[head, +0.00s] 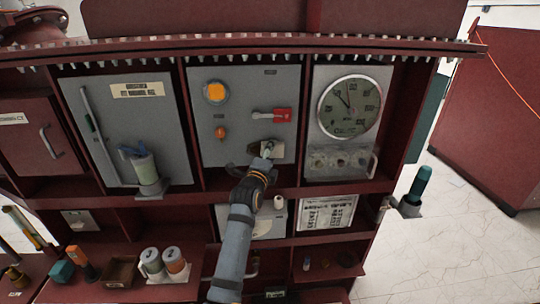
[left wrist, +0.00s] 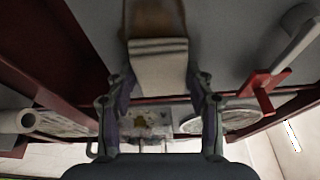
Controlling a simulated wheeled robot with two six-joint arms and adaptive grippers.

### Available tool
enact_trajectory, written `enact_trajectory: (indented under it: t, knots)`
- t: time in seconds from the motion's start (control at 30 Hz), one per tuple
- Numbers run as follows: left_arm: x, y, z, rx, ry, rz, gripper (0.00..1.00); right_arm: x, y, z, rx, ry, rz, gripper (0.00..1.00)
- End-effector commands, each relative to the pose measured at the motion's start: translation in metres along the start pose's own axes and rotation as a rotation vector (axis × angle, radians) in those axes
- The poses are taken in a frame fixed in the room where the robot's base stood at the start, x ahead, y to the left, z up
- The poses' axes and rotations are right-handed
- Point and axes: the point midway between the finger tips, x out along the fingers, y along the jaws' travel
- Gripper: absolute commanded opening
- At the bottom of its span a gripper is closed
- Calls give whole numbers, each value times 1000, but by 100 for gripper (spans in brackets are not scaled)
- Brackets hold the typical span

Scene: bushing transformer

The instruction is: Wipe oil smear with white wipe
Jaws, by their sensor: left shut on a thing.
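My left gripper (head: 262,162) reaches up to the grey middle panel (head: 210,110) in the head view. In the left wrist view, the fingers of my left gripper (left wrist: 160,108) are shut on the off-white wipe (left wrist: 158,68), which lies between them against the grey panel. A brown oil smear (left wrist: 155,18) shows on the panel just beyond the wipe's edge. In the head view the gripper largely hides the wipe and the smear. My right gripper is in neither view.
A red switch handle (head: 282,114) sticks out just above the gripper, and it also shows in the left wrist view (left wrist: 262,88). A round gauge (head: 349,106) is at the right. Dark red frame posts and a shelf (head: 290,188) border the panel.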

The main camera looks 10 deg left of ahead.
Motion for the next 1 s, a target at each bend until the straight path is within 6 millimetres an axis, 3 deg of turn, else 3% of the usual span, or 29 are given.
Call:
enact_trajectory:
  t: [0.03,0.3,0.57,1.0]
  knots:
    - [-5,-8,-28,-82,29,-9,2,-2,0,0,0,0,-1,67]
    - [-16,-3,-5,-83,30,-4,2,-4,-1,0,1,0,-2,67]
    - [-18,-2,0,-86,31,-3,2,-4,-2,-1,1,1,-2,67]
    - [-28,0,36,-81,30,-5,2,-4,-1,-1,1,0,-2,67]
